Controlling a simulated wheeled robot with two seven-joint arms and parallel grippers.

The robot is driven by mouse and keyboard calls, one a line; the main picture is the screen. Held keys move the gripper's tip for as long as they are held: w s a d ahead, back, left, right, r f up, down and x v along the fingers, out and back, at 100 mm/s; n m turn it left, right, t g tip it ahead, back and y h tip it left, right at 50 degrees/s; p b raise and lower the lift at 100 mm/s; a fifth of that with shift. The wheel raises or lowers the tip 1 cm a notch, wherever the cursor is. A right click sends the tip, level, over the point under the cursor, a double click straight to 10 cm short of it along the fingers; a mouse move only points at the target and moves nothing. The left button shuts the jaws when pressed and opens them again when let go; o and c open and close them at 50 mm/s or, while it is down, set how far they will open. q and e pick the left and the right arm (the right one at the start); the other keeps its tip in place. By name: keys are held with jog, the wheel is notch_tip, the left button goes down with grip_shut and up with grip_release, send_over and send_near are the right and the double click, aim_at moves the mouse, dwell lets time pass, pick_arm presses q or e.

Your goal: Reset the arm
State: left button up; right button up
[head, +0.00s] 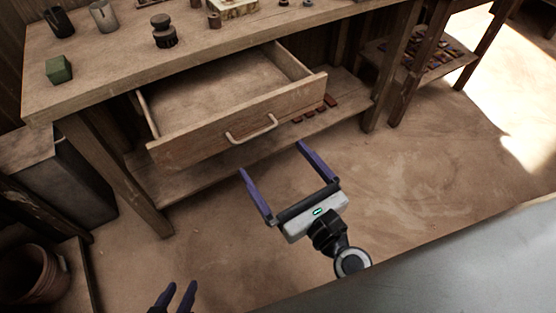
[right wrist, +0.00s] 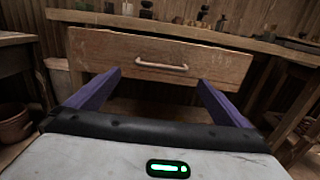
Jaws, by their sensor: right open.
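My right gripper (head: 271,157) is open and empty in the middle of the head view. Its two purple fingers point toward the front of a wooden drawer (head: 200,145). The drawer is pulled out from the workbench and its visible inside is bare. In the right wrist view, the drawer front (right wrist: 205,62) and its metal handle (right wrist: 162,65) show beyond the gripper (right wrist: 159,77). The fingers lie apart from the handle. My left gripper (head: 181,286) shows only by its fingers at the bottom edge. They stand apart with nothing seen between them; the rest is cut off.
The workbench top (head: 110,75) holds a green block (head: 58,69), cups and dark round pieces. Reddish tiles (head: 313,111) lie on the lower shelf. A bucket (head: 35,275) stands at lower left. A grey surface (head: 450,265) fills the lower right. Floor between is clear.

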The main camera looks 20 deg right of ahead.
jog(key=shift+s, duration=0.25)
jog(key=shift+w, duration=0.1)
dwell(0.3)
jog(key=s+a+f+n+g+y, duration=0.1)
jog(key=s+a+f+n+g, duration=0.15)
jog(key=n, duration=0.75)
jog(key=s+a+f+n+g+y, duration=0.1)
jog(key=s+f+n+g+y, duration=0.2)
jog(key=n, duration=0.7)
jog(key=s+d+f+n+g+h, duration=0.1)
jog(key=s+d+f+n+h, duration=0.1)
jog(key=f+n, duration=0.4)
jog(key=s+d+f+n+g+h+p, duration=0.1)
jog(key=s+d+f+n+g+h, duration=0.1)
jog(key=s+d+f+n, duration=0.3)
jog(key=f+n+h, duration=0.1)
jog(key=n, duration=0.3)
jog(key=shift+s+f+n, duration=0.3)
jog(key=shift+s, duration=0.05)
